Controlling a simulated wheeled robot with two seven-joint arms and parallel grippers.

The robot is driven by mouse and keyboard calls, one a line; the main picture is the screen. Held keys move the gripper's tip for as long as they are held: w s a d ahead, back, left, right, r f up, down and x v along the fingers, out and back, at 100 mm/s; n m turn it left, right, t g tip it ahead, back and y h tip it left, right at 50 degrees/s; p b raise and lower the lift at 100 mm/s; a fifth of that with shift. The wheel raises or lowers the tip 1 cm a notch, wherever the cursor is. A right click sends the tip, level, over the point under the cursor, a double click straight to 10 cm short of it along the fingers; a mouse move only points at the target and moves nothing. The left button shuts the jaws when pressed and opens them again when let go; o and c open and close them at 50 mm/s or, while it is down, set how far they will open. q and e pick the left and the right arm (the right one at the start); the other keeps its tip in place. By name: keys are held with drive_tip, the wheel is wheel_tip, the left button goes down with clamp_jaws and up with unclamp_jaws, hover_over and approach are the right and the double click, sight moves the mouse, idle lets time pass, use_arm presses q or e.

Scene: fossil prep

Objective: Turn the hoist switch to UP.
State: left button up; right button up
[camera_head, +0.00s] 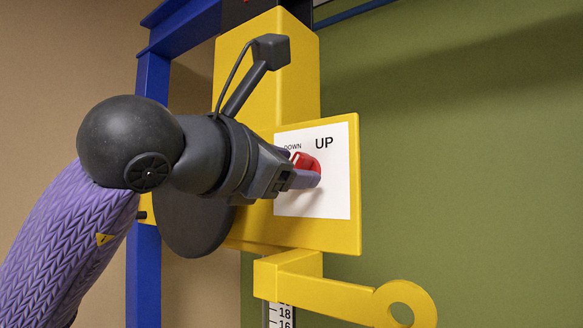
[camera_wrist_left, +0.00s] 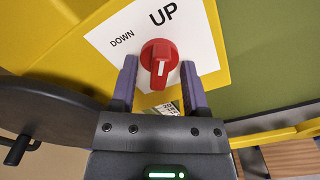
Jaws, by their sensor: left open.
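The hoist switch is a red round knob (camera_head: 304,160) on a white plate (camera_head: 338,185) with "DOWN" at upper left and "UP" at upper right. The left wrist view shows the knob (camera_wrist_left: 159,54) with a short white line on its raised grip, running toward the lower side of that picture. I cannot tell which label it marks. My left gripper (camera_head: 303,167) is open at the knob, partly hiding it. In the wrist view its two purple fingers (camera_wrist_left: 159,72) stand on either side of the knob's lower part, with gaps showing. My right gripper is out of view.
The plate sits on a yellow panel (camera_head: 343,240) of a yellow column. A yellow arm with a ring end (camera_head: 340,296) juts out below, beside a numbered scale (camera_head: 284,315). A blue frame (camera_head: 145,270) stands left. The green wall (camera_head: 470,180) at right is bare.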

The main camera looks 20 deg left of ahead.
use_arm(q)
drive_tip(key=b+v, duration=0.3)
drive_tip(key=v, duration=0.6)
drive_tip(key=shift+s, duration=0.2)
